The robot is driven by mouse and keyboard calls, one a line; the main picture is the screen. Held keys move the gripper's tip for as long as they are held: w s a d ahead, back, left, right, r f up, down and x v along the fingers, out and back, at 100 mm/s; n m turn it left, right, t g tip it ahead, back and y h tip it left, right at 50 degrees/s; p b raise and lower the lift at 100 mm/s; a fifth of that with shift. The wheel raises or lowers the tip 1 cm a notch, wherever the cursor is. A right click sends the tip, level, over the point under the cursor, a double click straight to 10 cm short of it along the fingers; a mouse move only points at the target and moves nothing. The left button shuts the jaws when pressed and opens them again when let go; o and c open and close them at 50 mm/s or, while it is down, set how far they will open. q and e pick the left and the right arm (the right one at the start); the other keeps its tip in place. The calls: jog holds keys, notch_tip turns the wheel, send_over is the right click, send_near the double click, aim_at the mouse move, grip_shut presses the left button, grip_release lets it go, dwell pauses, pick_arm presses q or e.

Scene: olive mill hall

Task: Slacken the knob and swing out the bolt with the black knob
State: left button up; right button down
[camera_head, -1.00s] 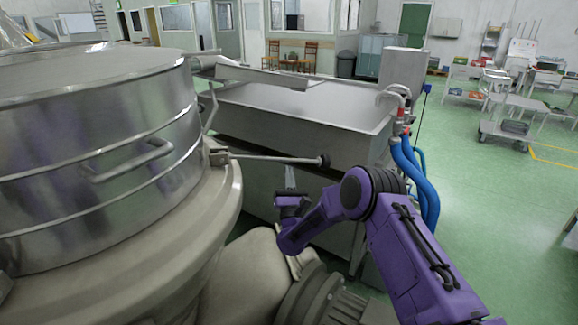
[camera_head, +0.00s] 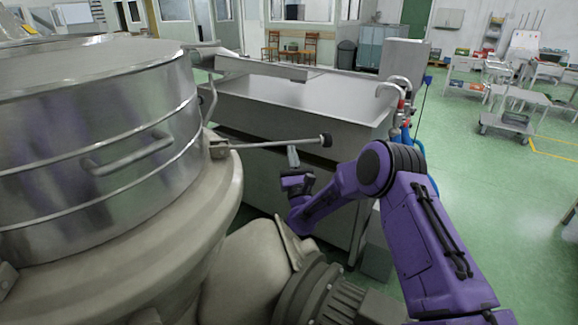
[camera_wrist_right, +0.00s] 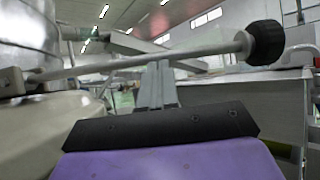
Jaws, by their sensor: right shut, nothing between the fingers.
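The bolt (camera_head: 275,145) is a thin metal rod that sticks out to the right from a bracket on the rim of the steel vessel. It slopes slightly upward to its black knob (camera_head: 326,140) at the free end. In the right wrist view the rod crosses the picture, with the black knob (camera_wrist_right: 266,42) at the upper right. My right gripper (camera_head: 293,152) is shut and empty, with its fingers (camera_wrist_right: 157,80) pointing up just under the rod, left of the knob. I cannot tell whether the fingertips touch the rod. My left gripper is not in view.
The steel vessel (camera_head: 95,150) with its handle fills the left. A steel trough (camera_head: 300,100) stands behind the bolt. A motor and its housing (camera_head: 245,270) sit below my right arm. Open green floor (camera_head: 480,190) lies to the right.

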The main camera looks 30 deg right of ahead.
jog(key=w+f+b+v, duration=0.1)
jog(key=f+b+v, duration=0.1)
jog(key=b+v, duration=0.6)
jog(key=v, duration=0.4)
jog(key=shift+f+b, duration=0.35)
jog(key=shift+f, duration=0.05)
jog(key=shift+d, duration=0.1)
